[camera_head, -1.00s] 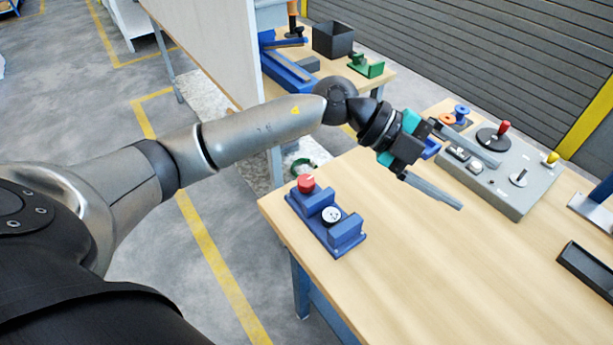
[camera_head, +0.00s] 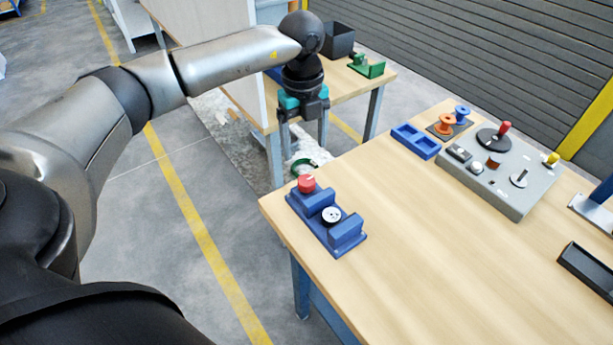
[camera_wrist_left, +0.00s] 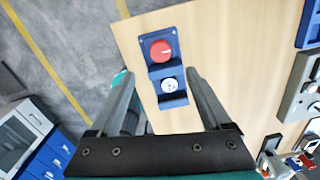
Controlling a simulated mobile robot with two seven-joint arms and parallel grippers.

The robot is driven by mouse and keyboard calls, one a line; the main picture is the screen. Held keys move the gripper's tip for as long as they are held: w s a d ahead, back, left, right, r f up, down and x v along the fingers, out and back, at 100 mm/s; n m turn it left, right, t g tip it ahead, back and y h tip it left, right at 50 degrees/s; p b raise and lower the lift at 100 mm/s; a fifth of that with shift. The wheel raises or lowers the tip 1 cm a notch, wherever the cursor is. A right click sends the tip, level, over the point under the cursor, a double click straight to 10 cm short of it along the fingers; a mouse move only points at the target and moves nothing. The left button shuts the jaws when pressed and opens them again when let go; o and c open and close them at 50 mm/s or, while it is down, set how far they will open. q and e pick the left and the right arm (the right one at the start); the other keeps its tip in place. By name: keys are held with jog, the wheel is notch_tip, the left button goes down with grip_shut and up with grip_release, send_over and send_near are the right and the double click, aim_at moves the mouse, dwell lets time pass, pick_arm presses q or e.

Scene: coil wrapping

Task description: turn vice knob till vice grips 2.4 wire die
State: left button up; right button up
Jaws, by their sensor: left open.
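The blue vice (camera_head: 346,232) stands near the table's left edge, with its red knob (camera_head: 306,183) at the far left end. The pale round wire die (camera_head: 331,215) sits between the vice blocks; I cannot tell whether they press on it. My left gripper (camera_head: 303,142) is open and empty, pointing down, above and beyond the vice in the head view. In the left wrist view the red knob (camera_wrist_left: 161,50) and the die (camera_wrist_left: 170,85) show between the spread fingers (camera_wrist_left: 159,76), apart from them. My right gripper is not in view.
A blue two-pocket tray (camera_head: 416,141), orange and blue spools (camera_head: 446,124) and a grey control panel (camera_head: 507,185) with a red-topped lever stand at the table's far side. A black tray (camera_head: 588,268) lies at right. The table's middle is clear.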

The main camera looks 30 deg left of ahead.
aim_at(307, 180)
pick_arm(q)
notch_tip(307, 180, down, 11)
jog(key=shift+w+d+r, duration=0.1)
jog(key=shift+w, duration=0.05)
grip_shut()
dwell(0.8)
